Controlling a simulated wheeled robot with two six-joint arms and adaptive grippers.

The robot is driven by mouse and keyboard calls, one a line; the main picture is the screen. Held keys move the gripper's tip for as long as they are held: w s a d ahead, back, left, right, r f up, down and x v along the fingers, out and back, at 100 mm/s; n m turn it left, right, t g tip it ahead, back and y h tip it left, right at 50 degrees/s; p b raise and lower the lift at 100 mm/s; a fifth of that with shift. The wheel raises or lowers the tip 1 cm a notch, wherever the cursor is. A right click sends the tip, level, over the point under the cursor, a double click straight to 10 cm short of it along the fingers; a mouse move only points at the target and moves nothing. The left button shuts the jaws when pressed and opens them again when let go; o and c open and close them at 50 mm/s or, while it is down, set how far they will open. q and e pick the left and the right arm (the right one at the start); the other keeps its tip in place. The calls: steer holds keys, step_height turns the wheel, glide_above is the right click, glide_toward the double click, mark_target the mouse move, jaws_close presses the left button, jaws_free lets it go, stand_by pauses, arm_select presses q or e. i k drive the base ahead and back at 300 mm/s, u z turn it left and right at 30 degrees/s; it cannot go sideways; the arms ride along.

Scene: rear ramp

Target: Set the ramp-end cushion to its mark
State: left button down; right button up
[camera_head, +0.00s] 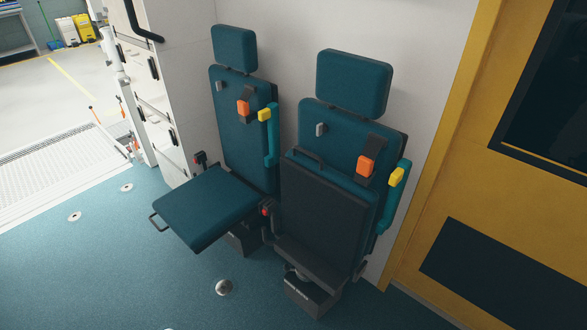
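Two teal seats stand side by side against the white wall. The seat nearer the ramp, at left, has its cushion (207,206) folded down, roughly level, with a dark bar handle (157,222) at its front edge. The right seat's cushion (326,215) is folded up against its backrest, dark underside facing out, with a bar handle (303,158) at its top. Small red-tipped parts show beside the left cushion, one near its rear left corner (200,160) and one at its right (264,211). I cannot make out a mark for the cushion. Neither gripper is in view.
The perforated ramp (60,175) lies at left beyond the blue floor (110,270). A white cabinet (170,80) stands left of the seats. A yellow door (520,150) is at right. Floor in front of the seats is clear except for round metal fittings (223,288).

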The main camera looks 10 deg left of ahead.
mark_target(201, 210)
steer(key=u, duration=2.15)
steer(key=i, duration=2.2)
steer(key=z, duration=1.95)
steer(key=i, duration=0.5)
steer(key=z, duration=0.05)
